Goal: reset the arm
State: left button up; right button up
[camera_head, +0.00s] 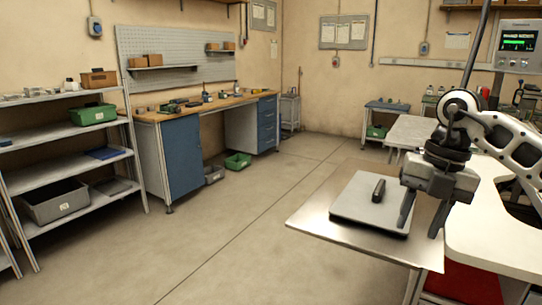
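My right gripper (421,218) is at the right side of the head view, pointing down. Its two dark fingers are spread apart with nothing visible between them. It hangs over the right edge of a grey flat pad (352,212) on a metal table (318,221). A small dark object (379,190) lies on the pad, left of the gripper and apart from it. My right arm comes in from the right edge. My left gripper is outside the view.
A white curved worktop (490,245) is right of the metal table, with a red bin (462,280) below it. A shelf (75,130) with bins stands at the left. A workbench (205,108) stands at the back wall. The floor (230,230) between is clear.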

jog(key=s+a+f+m+t+y, duration=0.1)
jog(key=s+a+f+y, duration=0.15)
jog(key=a+y, duration=0.5)
jog(key=s+a+f+m+t+y, duration=0.1)
jog(key=s+a+f+y, duration=0.3)
jog(key=a, duration=0.6)
jog(key=s+a+m+t+y, duration=0.1)
jog(key=a+y, duration=0.7)
jog(key=a, duration=0.1)
jog(key=d+f+m+t+h, duration=1)
jog(key=f+m+t+h, duration=0.35)
jog(key=m, duration=0.75)
jog(key=s+d+f+m+g+h, duration=0.2)
jog(key=s+f+g, duration=0.1)
jog(key=s+f, duration=0.3)
jog(key=s+d+f+m+g+h, duration=0.2)
jog(key=s+d+f+g, duration=0.1)
jog(key=s+f, duration=0.4)
jog(key=shift+s+d+f+m+h, duration=0.2)
jog(key=shift+s+f+m+h, duration=0.05)
jog(key=shift+m+h, duration=0.15)
